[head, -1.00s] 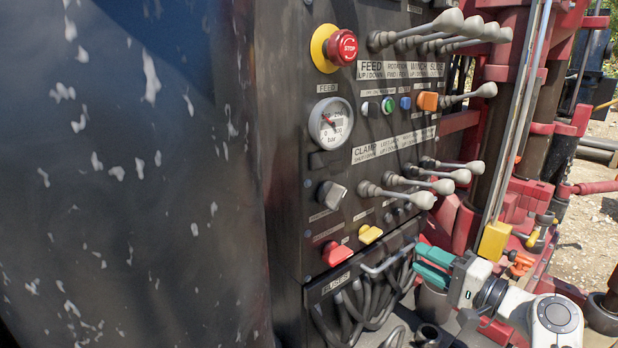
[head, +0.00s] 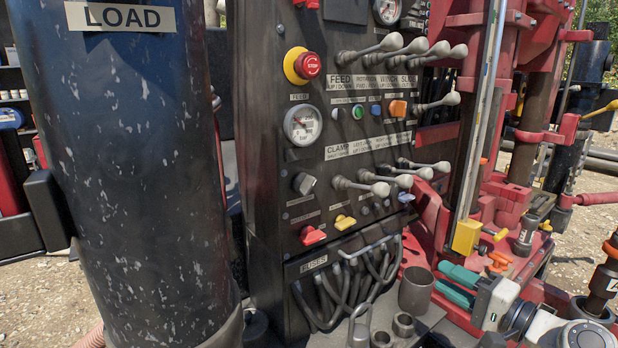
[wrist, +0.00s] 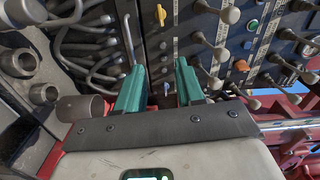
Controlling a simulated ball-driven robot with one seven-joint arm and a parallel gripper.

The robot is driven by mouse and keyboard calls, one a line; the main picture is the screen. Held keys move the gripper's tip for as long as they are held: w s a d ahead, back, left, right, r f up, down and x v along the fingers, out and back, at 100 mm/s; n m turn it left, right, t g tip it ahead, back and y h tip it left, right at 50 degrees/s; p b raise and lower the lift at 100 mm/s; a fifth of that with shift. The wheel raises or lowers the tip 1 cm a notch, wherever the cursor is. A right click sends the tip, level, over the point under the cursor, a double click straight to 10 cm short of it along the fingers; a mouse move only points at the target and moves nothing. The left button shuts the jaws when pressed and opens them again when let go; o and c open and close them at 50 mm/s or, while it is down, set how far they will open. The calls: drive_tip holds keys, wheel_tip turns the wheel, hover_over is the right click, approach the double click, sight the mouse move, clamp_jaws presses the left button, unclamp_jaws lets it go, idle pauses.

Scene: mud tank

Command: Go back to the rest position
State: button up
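My gripper (head: 459,285) shows at the lower right of the head view, with two teal fingers. In the wrist view the fingers (wrist: 160,88) stand apart with nothing between them. The gripper is in front of the lower right of the black control panel (head: 345,150), apart from its levers as far as I can tell. The panel carries grey-knobbed levers (head: 400,48), a red stop button (head: 311,65) on a yellow ring, a gauge (head: 302,125), and red (head: 312,236) and yellow (head: 345,222) knobs.
A dark speckled cylinder marked LOAD (head: 135,190) stands close on the left. Hoses (head: 350,285) hang below the panel. Metal cups (head: 415,290) stand on a ledge left of my gripper. Red rig framework (head: 500,195) and a yellow block (head: 466,237) lie behind it. Gravel ground shows at right.

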drive_tip(key=s+a+f+n+g+h, duration=0.1)
drive_tip(key=s+f+n+g+h, duration=0.2)
drive_tip(key=s+f, duration=0.65)
drive_tip(key=s+a+f+n+g+h, duration=0.15)
drive_tip(key=s+f+g, duration=0.25)
drive_tip(key=s+f, duration=0.55)
drive_tip(key=s+d+f+n+g+h, duration=0.1)
drive_tip(key=s+f, duration=0.4)
drive_tip(key=s, duration=0.6)
drive_tip(key=s+d+f+n+g+h, duration=0.1)
drive_tip(key=s+f+n+g+h, duration=0.2)
drive_tip(key=s, duration=0.8)
drive_tip(key=f+g+h, duration=0.1)
drive_tip(key=g+h, duration=0.1)
drive_tip(key=shift+s+d+f+n+g, duration=0.15)
drive_tip(key=shift+d+f+n+g, duration=0.15)
drive_tip(key=shift+d+f+n, duration=0.1)
